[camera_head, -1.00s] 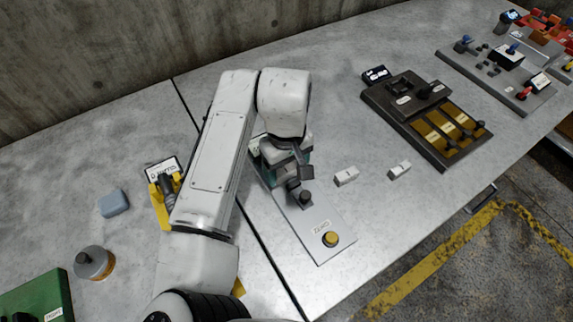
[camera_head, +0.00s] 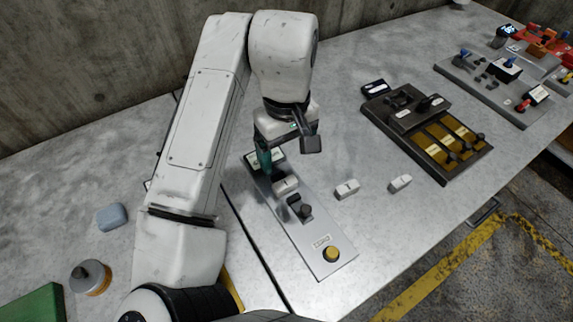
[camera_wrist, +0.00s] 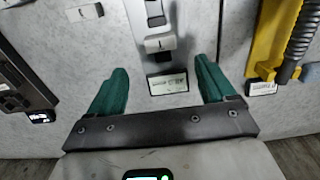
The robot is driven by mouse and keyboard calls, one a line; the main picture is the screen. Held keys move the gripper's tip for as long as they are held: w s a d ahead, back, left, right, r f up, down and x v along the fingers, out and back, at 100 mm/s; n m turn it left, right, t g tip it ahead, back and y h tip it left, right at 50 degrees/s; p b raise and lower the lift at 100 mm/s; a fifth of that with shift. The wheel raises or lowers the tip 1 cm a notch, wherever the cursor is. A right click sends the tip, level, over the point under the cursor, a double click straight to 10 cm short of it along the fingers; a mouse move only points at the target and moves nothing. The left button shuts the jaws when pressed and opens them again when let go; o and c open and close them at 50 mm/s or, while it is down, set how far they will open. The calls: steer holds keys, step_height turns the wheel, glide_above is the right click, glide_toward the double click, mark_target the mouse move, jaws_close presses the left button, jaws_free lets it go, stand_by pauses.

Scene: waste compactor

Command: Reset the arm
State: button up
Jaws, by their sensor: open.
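My gripper (camera_head: 264,155) is open, with its teal fingers above the far end of a grey control panel (camera_head: 308,230). In the wrist view the two fingers (camera_wrist: 162,66) are spread wide with nothing between their tips but the panel surface and a small display (camera_wrist: 168,82). A white block (camera_head: 285,186) sits on the panel just in front of the gripper; it also shows in the wrist view (camera_wrist: 160,43). My white arm reaches up from the bottom and bends over the bench. The far finger is mostly hidden in the head view.
Two white blocks (camera_head: 347,188) (camera_head: 400,182) lie right of the panel. A dark panel with yellow slots (camera_head: 440,142) and a grey lever panel (camera_head: 505,85) stand farther right. A concrete wall (camera_head: 80,60) stands behind.

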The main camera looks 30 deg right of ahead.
steer(key=shift+r, duration=0.95)
